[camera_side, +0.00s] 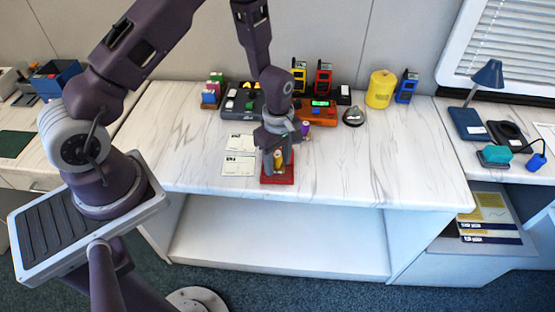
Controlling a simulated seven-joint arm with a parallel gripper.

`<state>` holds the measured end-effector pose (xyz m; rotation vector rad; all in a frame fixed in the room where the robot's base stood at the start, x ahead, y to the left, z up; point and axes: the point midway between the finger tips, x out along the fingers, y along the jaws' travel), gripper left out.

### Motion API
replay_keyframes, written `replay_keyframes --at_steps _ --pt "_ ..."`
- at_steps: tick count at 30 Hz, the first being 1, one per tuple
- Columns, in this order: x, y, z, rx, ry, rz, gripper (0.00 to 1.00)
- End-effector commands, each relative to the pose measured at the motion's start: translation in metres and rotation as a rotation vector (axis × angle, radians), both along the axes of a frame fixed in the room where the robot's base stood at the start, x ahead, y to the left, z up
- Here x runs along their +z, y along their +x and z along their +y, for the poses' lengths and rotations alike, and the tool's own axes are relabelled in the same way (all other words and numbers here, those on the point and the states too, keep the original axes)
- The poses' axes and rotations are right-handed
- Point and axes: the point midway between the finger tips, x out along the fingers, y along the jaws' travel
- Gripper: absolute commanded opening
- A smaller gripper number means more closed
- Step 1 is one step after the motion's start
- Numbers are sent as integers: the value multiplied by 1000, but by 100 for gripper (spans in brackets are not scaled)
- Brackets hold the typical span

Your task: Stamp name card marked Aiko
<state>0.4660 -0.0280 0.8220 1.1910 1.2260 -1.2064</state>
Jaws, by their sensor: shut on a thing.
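My gripper (277,158) points down near the middle of the white marble counter and is shut on a small yellow-orange stamp (278,160). The stamp is upright, low over a red pad (278,180); I cannot tell whether it touches. Two pale cards with dark print lie left of the pad: the rear card (241,142) and the front card (238,165). The print is too small to read, so I cannot tell which says Aiko. A purple item (305,129) stands just behind and right of my gripper, partly hidden.
Behind stand an orange device (318,113), a dark device (240,103), several upright radios including a red one (323,78), a silver bell (354,116) and a yellow canister (381,89). The counter (400,155) is clear to the right.

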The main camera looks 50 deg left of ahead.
Motion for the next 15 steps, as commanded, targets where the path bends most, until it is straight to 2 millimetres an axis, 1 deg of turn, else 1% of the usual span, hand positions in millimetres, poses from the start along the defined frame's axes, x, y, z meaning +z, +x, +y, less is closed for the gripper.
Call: replay_keyframes --at_steps 15 --pt "-3 0 0 0 0 0 17"
